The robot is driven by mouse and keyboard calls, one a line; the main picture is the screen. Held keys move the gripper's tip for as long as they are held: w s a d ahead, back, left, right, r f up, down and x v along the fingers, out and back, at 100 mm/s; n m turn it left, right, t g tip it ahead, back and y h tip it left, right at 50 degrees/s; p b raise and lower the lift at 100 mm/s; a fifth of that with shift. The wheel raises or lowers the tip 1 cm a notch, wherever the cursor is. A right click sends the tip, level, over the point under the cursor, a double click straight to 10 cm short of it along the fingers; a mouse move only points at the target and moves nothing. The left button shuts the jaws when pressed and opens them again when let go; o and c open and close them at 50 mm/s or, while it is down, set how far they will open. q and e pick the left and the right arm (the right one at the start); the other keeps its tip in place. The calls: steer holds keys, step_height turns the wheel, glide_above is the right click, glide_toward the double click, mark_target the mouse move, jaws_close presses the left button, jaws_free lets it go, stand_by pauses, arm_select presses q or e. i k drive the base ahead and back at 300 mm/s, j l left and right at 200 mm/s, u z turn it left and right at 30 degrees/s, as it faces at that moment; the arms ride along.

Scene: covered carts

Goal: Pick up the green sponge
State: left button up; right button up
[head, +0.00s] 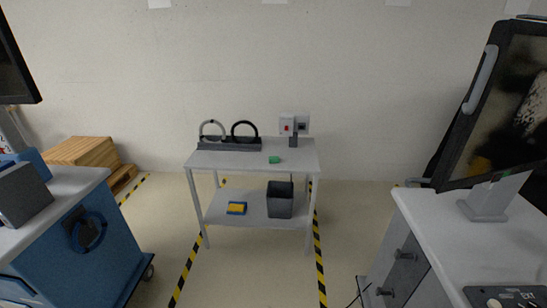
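A small green object (274,160), which looks like the green sponge, lies on the top shelf of a white two-level cart (225,162) against the back wall. It is near the middle of the shelf, toward the right. It is too small in the picture to see its texture. Neither of my grippers shows in the head view.
A dark rack with a grey and a black ring (245,129) and a dark upright item (293,139) stand behind. A yellow-blue item (237,208) and dark bin (280,200) occupy the lower shelf. Blue cart (85,250) and white-topped cabinet (430,225) flank clear floor.

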mark_target(272, 160)
steer(key=i+j, duration=0.25)
steer(key=i, duration=0.25)
steer(key=i+j+z, duration=0.1)
steer(key=i, duration=0.35)
steer(key=i+j, duration=0.4)
steer(key=i+l+z, duration=0.05)
steer(key=i, duration=0.05)
